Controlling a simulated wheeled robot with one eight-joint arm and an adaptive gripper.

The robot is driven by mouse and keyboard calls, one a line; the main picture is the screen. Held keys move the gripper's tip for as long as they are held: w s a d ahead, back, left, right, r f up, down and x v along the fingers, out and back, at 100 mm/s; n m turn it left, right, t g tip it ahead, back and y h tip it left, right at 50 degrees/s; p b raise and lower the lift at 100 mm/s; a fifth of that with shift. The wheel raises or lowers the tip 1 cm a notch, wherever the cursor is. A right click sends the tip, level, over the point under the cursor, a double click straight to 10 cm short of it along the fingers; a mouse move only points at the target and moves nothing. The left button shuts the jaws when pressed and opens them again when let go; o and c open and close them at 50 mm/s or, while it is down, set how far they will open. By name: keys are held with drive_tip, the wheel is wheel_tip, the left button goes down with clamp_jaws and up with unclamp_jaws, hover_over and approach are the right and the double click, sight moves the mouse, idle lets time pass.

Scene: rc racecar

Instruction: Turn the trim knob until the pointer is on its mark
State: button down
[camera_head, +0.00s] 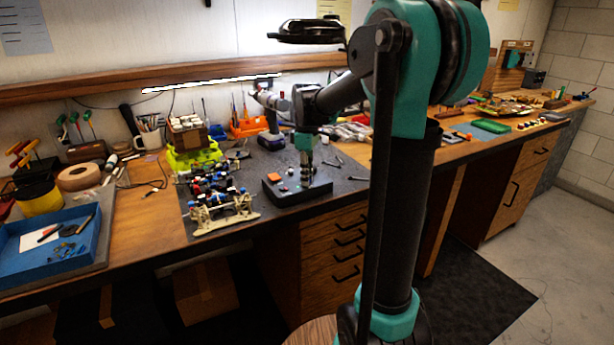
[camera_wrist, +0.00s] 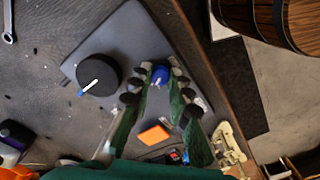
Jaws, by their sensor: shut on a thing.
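A dark grey control box (camera_head: 318,192) lies on the mat of the workbench; its top fills the middle of the wrist view (camera_wrist: 124,40). A small blue knob (camera_wrist: 160,74) with a short white pointer line sits on it. My gripper (camera_wrist: 160,70) is shut on this blue knob, one fingertip on each side. In the head view my gripper (camera_head: 306,180) points down at the box. A larger black knob (camera_wrist: 98,75) with a white line stands beside it. An orange button (camera_wrist: 154,134) lies between my fingers' lower parts. I cannot make out the trim mark.
An RC car chassis (camera_head: 222,210) stands left of the box. A blue tray (camera_head: 50,250), tape rolls and a mug (camera_head: 150,136) are farther left. Small tools lie on the mat right of the box. The bench edge is close in front of the box.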

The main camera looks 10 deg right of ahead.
drive_tip(key=shift+n, duration=0.6)
drive_tip(key=c, duration=1.4)
unclamp_jaws()
wheel_tip(320, 180, up, 12)
drive_tip(key=s+d+f+m+t, duration=0.1)
drive_tip(key=s+f+m, duration=0.3)
drive_tip(key=s+f, duration=0.3)
drive_tip(key=s+d+f+m+t, duration=0.1)
drive_tip(key=s+d+f+m, duration=0.1)
drive_tip(key=s+f+m, duration=0.3)
drive_tip(key=s+d+f+m+t, duration=0.1)
drive_tip(key=s+f+m, duration=0.3)
drive_tip(key=s+f, duration=0.6)
drive_tip(key=shift+s+d+f+t, duration=0.15)
drive_tip(key=shift+f+t, duration=0.15)
drive_tip(key=shift+f, duration=0.85)
drive_tip(key=shift+s+f+t, duration=0.1)
drive_tip(key=shift+f+t, duration=0.2)
drive_tip(key=shift+f, duration=0.8)
